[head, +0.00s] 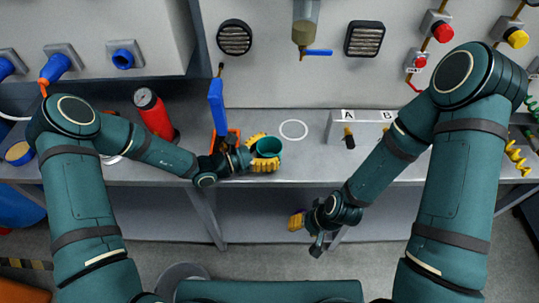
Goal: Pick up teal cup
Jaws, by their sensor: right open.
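The teal cup (268,146) is at the front middle of the grey bench in the head view, with its open top facing up. My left gripper (262,153) reaches in from the left, with its yellow fingers on two sides of the cup and seemingly touching it; they look shut on it. The cup's lower part is hidden by the near finger, so I cannot tell whether it rests on the bench. My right gripper (308,228) is open and empty, below the bench's front edge, with one yellow fingertip partly in view.
A white ring (293,130) is marked on the bench right of the cup. A red cylinder with a gauge (155,117) and a blue-handled part (217,104) stand to the left. A grey block labelled A and B (368,117) is on the right.

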